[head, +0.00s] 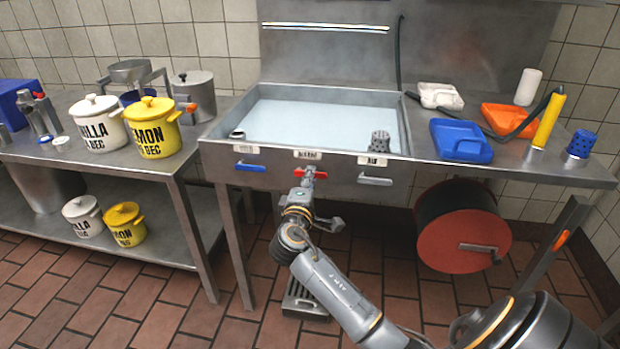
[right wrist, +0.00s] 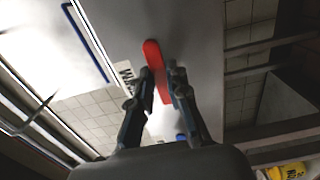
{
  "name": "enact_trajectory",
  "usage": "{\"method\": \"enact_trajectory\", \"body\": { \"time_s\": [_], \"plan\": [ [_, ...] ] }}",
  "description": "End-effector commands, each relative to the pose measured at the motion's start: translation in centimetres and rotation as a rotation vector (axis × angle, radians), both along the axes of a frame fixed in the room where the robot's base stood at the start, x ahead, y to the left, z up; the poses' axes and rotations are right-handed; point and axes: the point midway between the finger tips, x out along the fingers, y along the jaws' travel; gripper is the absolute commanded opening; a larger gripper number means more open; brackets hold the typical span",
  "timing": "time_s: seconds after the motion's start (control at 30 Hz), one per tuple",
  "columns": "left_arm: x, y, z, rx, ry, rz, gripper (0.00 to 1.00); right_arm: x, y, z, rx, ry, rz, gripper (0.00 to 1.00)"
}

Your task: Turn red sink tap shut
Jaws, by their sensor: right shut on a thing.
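The red tap handle (head: 319,174) is on the sink's front panel, below a label that seems to read WARM. My right gripper (head: 306,184) reaches up to it from below and partly covers it. In the right wrist view the red handle (right wrist: 153,56) is a long bar passing between the two dark fingers of the right gripper (right wrist: 161,87), which are shut on it. The sink basin (head: 402,115) holds pale bluish liquid. My left gripper is not in view.
A blue handle (head: 250,166) sits left of the red one and a pale handle (head: 375,180) right of it. A red-sided reel (head: 463,241) hangs under the right counter. A grey floor drain (head: 303,300) lies below. Pots stand on the left table (head: 190,152).

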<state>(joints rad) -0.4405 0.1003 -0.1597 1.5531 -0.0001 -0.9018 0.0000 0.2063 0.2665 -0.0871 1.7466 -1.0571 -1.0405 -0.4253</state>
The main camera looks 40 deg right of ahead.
Motion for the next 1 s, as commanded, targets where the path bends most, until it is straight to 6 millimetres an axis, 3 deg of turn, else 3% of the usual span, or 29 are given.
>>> {"method": "enact_trajectory", "body": {
  "time_s": [0.1, 0.13, 0.23, 0.67, 1.0],
  "plan": [
    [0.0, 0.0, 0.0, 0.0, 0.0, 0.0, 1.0, 0.0, 0.0, -0.1, -0.002, 0.004, 0.001, 0.0],
    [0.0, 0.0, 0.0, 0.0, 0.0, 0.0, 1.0, 0.0, 0.0, -0.1, -0.002, 0.004, 0.001, 0.18],
    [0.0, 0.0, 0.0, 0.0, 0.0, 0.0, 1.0, 0.0, 0.0, -0.1, -0.001, 0.003, 0.001, 0.38],
    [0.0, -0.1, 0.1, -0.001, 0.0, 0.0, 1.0, -0.6, 0.7, -0.1, -0.001, 0.001, 0.002, 0.4],
    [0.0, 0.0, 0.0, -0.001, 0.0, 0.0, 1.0, -5.0, 5.9, -0.2, 0.003, 0.003, 0.002, 0.4]
  ]
}}
